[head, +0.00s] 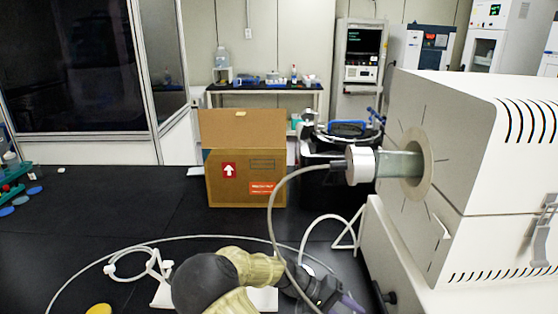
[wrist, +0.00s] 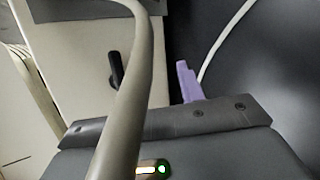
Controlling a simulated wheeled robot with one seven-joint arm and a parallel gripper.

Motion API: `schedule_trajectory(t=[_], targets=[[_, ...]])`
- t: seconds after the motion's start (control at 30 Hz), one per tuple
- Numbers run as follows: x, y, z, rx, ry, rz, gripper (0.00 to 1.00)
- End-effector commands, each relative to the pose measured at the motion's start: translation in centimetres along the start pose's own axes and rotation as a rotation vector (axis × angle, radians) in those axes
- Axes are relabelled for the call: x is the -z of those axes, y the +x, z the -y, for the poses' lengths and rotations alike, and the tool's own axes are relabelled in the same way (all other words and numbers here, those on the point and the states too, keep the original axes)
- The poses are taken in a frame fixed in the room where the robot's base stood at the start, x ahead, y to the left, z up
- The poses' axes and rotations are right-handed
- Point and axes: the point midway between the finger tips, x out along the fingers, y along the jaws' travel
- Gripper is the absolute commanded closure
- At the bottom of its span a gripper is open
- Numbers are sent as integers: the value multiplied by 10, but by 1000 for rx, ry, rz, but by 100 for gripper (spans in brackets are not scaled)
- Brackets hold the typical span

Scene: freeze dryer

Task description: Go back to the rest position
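My gripper (head: 347,303) is at the bottom edge of the head view, low over the black bench, in front of the white machine. Only part of it shows there, with a bit of purple fingertip. In the wrist view one purple finger (wrist: 187,82) is visible. A thick grey-beige hose (wrist: 135,85) crosses close to the camera and may hide the other finger. I see nothing held, but the space between the fingers is not clear. My arm is bent at the bottom centre of the head view.
The white machine (head: 450,120) stands at right, with a capped glass tube (head: 398,165) in its round port. A thin hose (head: 272,205) from the cap hangs down beside my arm. A cardboard box (head: 243,158) stands behind. The black bench (head: 110,215) is mostly clear at left.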

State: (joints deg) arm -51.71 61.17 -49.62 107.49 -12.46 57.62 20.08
Motion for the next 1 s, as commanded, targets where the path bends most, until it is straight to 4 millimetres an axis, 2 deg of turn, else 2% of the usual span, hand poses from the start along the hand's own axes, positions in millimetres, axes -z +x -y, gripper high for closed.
schedule_trajectory(t=[0.03, 0.17, 0.37, 0.67, 1.0], targets=[[-8, 6, -6, 80, -12, 18, 62], [-25, 15, -7, 260, -45, 31, 62], [-52, 10, -14, 516, -65, 3, 62], [-90, -20, -44, 824, -39, -140, 62], [-135, -59, -97, 1010, 53, -397, 62]])
